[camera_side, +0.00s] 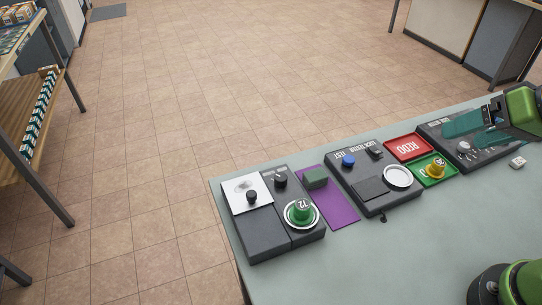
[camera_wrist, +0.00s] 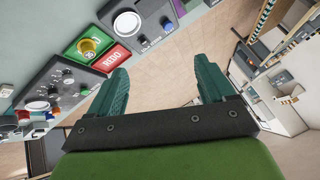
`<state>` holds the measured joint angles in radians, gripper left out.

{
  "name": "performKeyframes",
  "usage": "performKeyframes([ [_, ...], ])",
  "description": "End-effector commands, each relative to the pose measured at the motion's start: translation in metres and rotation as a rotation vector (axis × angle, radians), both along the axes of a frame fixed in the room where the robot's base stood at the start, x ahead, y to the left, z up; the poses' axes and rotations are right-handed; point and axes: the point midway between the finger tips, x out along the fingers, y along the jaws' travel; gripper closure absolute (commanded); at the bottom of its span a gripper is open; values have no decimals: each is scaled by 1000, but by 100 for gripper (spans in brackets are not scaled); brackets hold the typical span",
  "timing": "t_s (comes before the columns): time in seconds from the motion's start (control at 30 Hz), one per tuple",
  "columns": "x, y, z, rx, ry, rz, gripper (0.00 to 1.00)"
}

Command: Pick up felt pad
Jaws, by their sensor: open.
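A small dark green block (camera_side: 316,177), which looks like the felt pad, lies at the far end of a flat purple mat (camera_side: 338,210) on the table in the side view. A sliver of purple (camera_wrist: 179,8) shows at the top of the wrist view, where I cannot make out the block. My gripper (camera_side: 461,137) is at the right, above a dark control panel and well apart from the block. Its teal fingers are spread wide with nothing between them, as the wrist view (camera_wrist: 160,75) also shows.
A dark unit with a green knob (camera_side: 300,211) stands left of the mat, and a tester with a blue button (camera_side: 348,160) right of it. Red (camera_side: 408,148) and green trays (camera_side: 428,178) lie farther right; the green one holds a yellow knob. The table front (camera_side: 400,260) is clear.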

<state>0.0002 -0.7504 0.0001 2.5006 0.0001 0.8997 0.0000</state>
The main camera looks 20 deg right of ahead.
Motion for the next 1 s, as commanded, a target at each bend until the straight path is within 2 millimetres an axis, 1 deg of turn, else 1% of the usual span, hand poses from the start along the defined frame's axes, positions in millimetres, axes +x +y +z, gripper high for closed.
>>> performKeyframes([
  [0.2, 0, 0, 0, 0, 0, 0, 18],
  [0.27, 0, 0, 0, 0, 0, 0, 27],
  [0.3, 0, 0, 0, 0, 0, 0, 30],
  [0.57, 0, 1, 0, 0, 1, 4, 30],
  [0.67, 2, 7, -10, 0, 44, 28, 30],
  [0.77, 15, 17, -16, -8, 100, 71, 30],
  [0.87, 39, 32, -18, -31, 175, 131, 30],
  [1.0, 79, 58, -22, -77, 284, 216, 30],
])
